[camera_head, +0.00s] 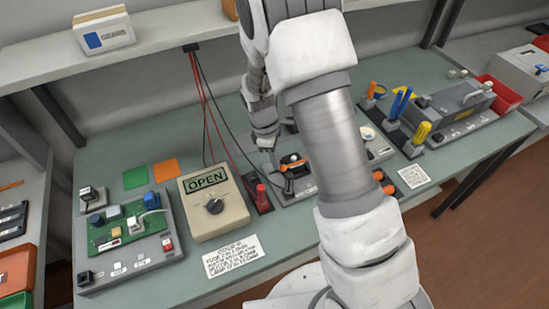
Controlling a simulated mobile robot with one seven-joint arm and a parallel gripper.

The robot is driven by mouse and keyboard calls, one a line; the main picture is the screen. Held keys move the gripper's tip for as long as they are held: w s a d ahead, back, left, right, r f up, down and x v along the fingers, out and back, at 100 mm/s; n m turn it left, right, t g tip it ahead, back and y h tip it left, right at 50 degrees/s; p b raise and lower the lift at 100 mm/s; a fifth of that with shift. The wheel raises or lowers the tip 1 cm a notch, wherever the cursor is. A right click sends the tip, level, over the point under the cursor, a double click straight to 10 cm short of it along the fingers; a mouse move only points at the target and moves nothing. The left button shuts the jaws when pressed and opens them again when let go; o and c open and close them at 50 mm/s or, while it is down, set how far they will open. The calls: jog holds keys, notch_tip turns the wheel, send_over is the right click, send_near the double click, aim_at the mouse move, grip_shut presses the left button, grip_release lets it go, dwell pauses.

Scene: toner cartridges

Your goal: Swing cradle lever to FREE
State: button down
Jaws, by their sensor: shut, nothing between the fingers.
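The cradle (299,195) is a small grey unit on the bench at the middle of the view. A black part with orange pieces (293,160) sits on top of it. I cannot tell which piece is the lever or read any FREE marking at this size. My arm comes down across the picture and hides the cradle's right side. My gripper (277,163) points down at the cradle's back left, close to the black and orange part. It is shut with nothing held; I cannot tell whether it touches the part.
A beige meter (214,208) reading OPEN stands left of the cradle, with a red-topped block (262,198) between them. A green circuit board fixture (127,237) is further left. Red and black cables hang behind. Screwdrivers (400,104) and a grey machine (455,108) stand right.

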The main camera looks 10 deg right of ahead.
jog(key=shift+s+d+n, duration=0.2)
jog(key=shift+s+n, duration=0.4)
jog(key=shift+s, duration=0.05)
jog(key=shift+s+d+n, duration=0.2)
jog(key=shift+s+n, duration=0.4)
jog(key=shift+w, duration=0.2)
jog(key=shift+w+a, duration=0.15)
jog(key=shift+w, duration=0.5)
jog(key=a+r, duration=0.3)
jog(key=r, duration=1.4)
jog(key=shift+w, duration=0.15)
jog(key=shift+r, duration=0.15)
